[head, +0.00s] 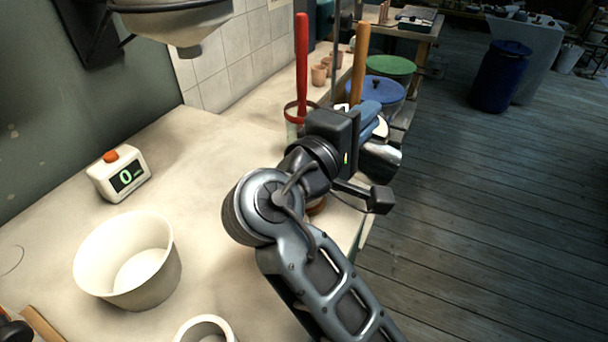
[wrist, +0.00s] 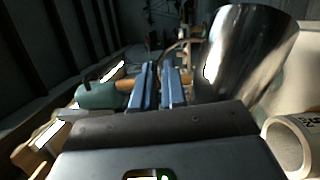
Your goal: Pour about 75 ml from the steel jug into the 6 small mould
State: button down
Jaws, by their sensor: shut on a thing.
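The shiny steel jug (wrist: 245,55) is large at the right of the wrist view. In the head view its metal side (head: 385,158) shows partly, behind my gripper. My gripper (head: 372,112) has blue fingers (wrist: 161,88), shut on the jug's handle, which is mostly hidden between them. The jug's contents are not visible, and I cannot tell its exact tilt. A white plaster mould (wrist: 288,145) with dark lettering, only partly readable, shows at the lower right of the wrist view. I cannot tell which thing it is in the head view.
A white bowl (head: 128,262) and a white, round, open vessel (head: 205,330) stand on the pale bench. A white device (head: 120,174) with a green display sits behind.

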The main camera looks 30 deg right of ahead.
aim_at(379, 150)
jog(key=shift+w+a+r+n+h, duration=0.45)
jog(key=shift+a+r+n+h, duration=0.05)
jog(key=shift+a+n, duration=0.2)
dwell(0.7)
jog(key=shift+w+a+r+n+t+p, duration=0.2)
jog(key=shift+n+t+p, duration=0.25)
jog(key=shift+p, duration=0.3)
dwell(1.4)
jog(key=shift+n, duration=0.25)
jog(key=shift+w+a+r+n+t+h+p, duration=0.2)
jog(key=shift+a+n+t+h+p, duration=0.2)
jog(key=shift+n+p, duration=0.35)
dwell(1.0)
jog(key=s+d+m+b, duration=0.1)
jog(key=s+d+f+m+g+b, duration=0.1)
jog(key=d+m+b, duration=0.1)
jog(key=shift+s+f+y, duration=0.1)
jog(key=shift+y, duration=0.3)
jog(key=shift+d, duration=0.1)
jog(key=shift+s+d+f+m+g+y, duration=0.35)
jog(key=shift+d+f+m+y, duration=0.1)
jog(key=shift+m, duration=0.35)
jog(key=shift+s+d+f+m+g+y, duration=0.25)
jog(key=shift+d+m+y, duration=0.2)
jog(key=shift+m, duration=0.3)
